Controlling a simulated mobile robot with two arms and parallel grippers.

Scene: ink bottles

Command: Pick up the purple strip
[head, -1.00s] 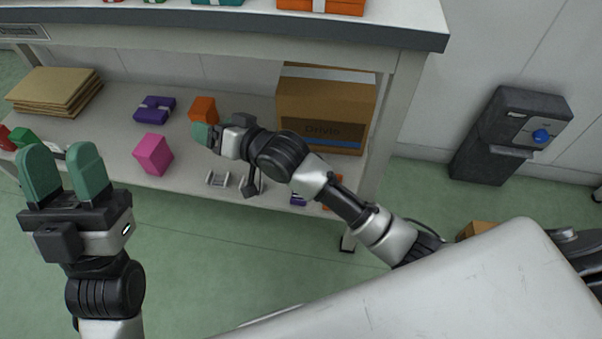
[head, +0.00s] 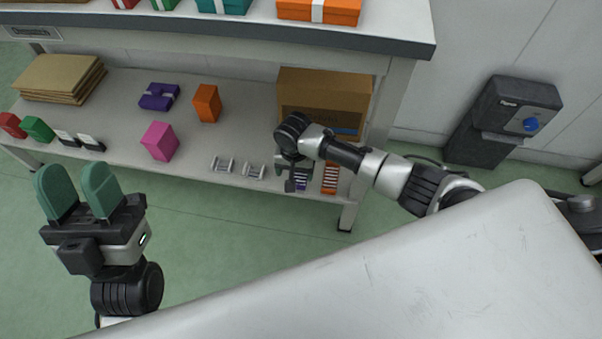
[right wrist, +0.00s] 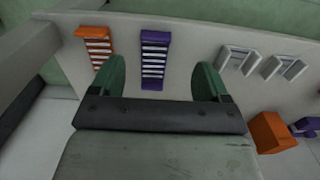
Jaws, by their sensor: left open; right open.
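The purple strip (right wrist: 156,59) lies on the lower shelf, with pale slots along its length. In the right wrist view it sits between the two green fingers of my right gripper (right wrist: 162,82), a little beyond their tips. In the head view the purple strip (head: 301,183) is mostly hidden under my right gripper (head: 292,174), which points down over the shelf. My right gripper is open and empty. My left gripper (head: 80,195) is open and empty, in front of the shelf at the left.
An orange strip (head: 330,178) lies right beside the purple one. Two grey racks (head: 238,168) lie to its left. A cardboard box (head: 325,100) stands behind. Pink (head: 160,141) and orange (head: 206,103) boxes stand further left. A shelf leg (head: 355,200) is close on the right.

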